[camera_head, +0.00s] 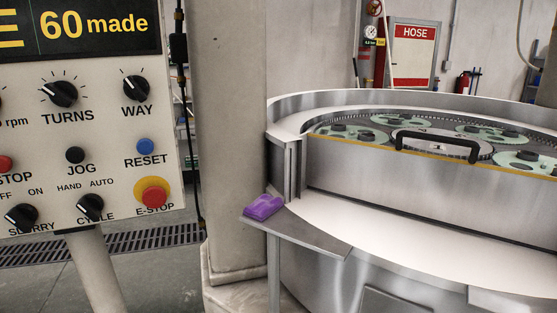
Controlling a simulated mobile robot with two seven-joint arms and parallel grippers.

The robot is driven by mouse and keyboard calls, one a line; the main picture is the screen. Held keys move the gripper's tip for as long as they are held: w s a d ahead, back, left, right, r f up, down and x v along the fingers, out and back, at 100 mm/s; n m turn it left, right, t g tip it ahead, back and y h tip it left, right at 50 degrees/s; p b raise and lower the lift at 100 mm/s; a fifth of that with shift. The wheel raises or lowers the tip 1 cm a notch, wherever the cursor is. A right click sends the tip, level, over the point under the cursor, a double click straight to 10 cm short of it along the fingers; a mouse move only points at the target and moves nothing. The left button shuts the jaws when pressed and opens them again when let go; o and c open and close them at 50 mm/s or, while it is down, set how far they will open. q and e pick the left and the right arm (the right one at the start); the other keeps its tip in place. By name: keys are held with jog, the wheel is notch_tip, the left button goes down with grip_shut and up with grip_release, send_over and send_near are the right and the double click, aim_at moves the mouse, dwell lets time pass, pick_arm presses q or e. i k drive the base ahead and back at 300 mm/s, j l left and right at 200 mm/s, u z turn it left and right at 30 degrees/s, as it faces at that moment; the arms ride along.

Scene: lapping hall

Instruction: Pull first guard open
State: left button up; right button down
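A guard (400,185) stands at the front of the round lapping machine, a curved metal panel with a yellow top edge. A black bar handle (438,141) shows at its top edge. Behind it lies the lapping plate with several green round carriers (398,119) holding dark pieces. The guard's left end meets a metal post (290,168); its right end is outside the picture. Neither of my grippers is in view.
A control panel (90,130) on a post stands at the left. A purple cloth (263,207) lies on a small metal shelf (310,234) in front of the machine. A thick pale column (232,140) stands between panel and machine. A hose cabinet (412,60) is behind.

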aim_at(519, 208)
jog(key=k+z, duration=0.15)
jog(key=z, duration=0.65)
